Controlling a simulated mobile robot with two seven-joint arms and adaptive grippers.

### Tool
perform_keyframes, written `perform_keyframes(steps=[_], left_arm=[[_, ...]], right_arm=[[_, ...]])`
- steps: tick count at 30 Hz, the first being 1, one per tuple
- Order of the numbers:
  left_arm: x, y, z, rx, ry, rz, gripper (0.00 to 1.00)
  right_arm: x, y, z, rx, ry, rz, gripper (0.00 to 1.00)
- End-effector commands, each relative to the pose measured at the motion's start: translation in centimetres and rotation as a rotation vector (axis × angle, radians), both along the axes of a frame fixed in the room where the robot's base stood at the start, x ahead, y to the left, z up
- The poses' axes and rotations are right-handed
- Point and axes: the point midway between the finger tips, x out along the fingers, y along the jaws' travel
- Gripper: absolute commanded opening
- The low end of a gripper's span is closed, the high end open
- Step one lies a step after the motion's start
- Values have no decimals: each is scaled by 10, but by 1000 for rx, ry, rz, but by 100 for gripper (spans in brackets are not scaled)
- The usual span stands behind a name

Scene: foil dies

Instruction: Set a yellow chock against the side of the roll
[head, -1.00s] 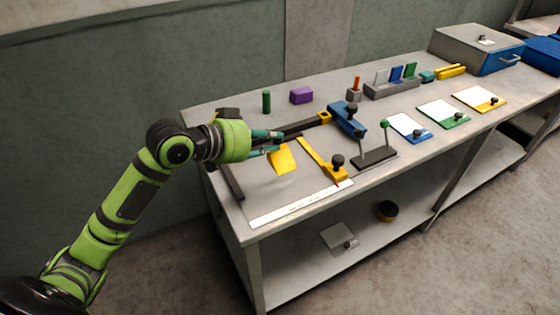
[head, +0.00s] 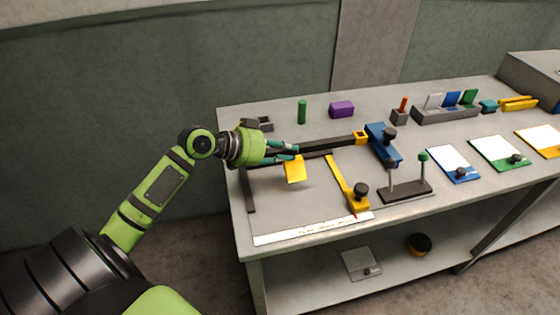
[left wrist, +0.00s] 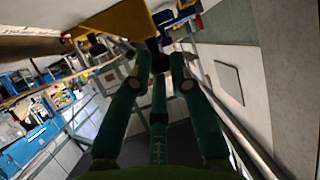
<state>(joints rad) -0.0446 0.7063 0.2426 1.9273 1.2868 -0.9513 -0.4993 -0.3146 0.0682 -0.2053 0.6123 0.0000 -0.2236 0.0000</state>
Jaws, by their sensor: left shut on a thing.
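My left gripper (head: 292,152) reaches in over the left part of the bench. Its teal fingers also show in the left wrist view (left wrist: 160,90), shut on a flat yellow piece (head: 295,170). That piece hangs tilted just above the bench top; it shows as a yellow shape at the top of the left wrist view (left wrist: 110,18). I cannot tell whether it is a chock. Yellow bars (head: 518,103) lie at the back right. I cannot make out a clear roll; a round black and yellow thing (head: 419,244) sits on the lower shelf. My right gripper is not in view.
A yellow-armed stop with a black knob (head: 358,198), a white ruler strip (head: 313,229) and a blue clamp head (head: 383,145) lie near the gripper. A green cylinder (head: 302,112) and a purple block (head: 342,109) stand behind. Plates with knobs (head: 453,163) lie to the right.

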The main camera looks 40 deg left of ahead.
Motion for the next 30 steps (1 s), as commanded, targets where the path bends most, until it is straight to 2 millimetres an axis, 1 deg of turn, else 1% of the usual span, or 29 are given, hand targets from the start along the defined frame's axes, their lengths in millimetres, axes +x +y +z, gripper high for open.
perform_keyframes(steps=[1,3,5,8,12,15,22,25,26,27,30], left_arm=[[0,7,-3,-2,1,2,0],[-1,12,-6,-1,-1,1,0],[-2,14,-9,-1,-2,0,0],[-2,14,-20,-5,2,0,0],[-2,14,-40,-4,0,2,0],[-2,14,-47,-1,-2,0,0],[-2,14,-49,1,-2,-1,0],[-2,14,-52,1,-2,-1,0],[-2,14,-51,1,-2,-1,28],[-2,14,-51,2,-1,-1,44],[-2,14,-51,2,-1,-1,45]], right_arm=[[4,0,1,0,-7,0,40],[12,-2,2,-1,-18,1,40],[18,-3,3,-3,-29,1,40],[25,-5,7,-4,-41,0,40],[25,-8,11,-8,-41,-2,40],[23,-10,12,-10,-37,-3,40],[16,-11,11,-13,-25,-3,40],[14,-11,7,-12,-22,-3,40],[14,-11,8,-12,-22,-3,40],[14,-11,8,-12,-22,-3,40],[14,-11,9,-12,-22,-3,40]])
